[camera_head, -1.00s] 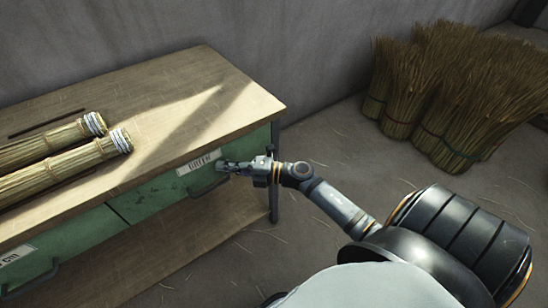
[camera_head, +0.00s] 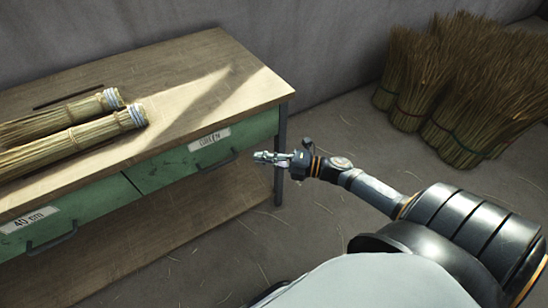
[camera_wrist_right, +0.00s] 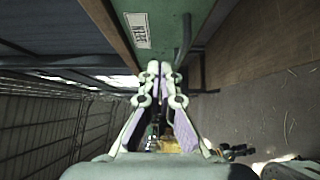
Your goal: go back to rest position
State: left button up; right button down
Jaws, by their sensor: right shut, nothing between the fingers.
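My right gripper (camera_head: 262,156) is in front of the right end of the green drawer front, clear of the drawer handle (camera_head: 217,161). Its fingers are shut with nothing between them; the closed fingertips also show in the right wrist view (camera_wrist_right: 160,68). The drawer labelled GREEN (camera_head: 165,170) is shut, and its front with the label shows in the right wrist view (camera_wrist_right: 165,35). My left gripper is in neither current view.
A wooden workbench (camera_head: 190,85) carries two bound straw bundles (camera_head: 75,138) at its left. Another drawer labelled 40 cm (camera_head: 75,217) is at the lower left. Upright straw bundles (camera_head: 460,85) stand on the floor at the back right. Open floor lies right of the bench.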

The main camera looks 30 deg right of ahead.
pick_arm(q)
jog(key=s, duration=0.1)
jog(key=s+f+p, duration=0.1)
jog(key=shift+s+a, duration=0.2)
jog(key=shift+s, duration=0.2)
pick_arm(e)
jog(key=v, duration=0.3)
jog(key=shift+s+r, duration=0.1)
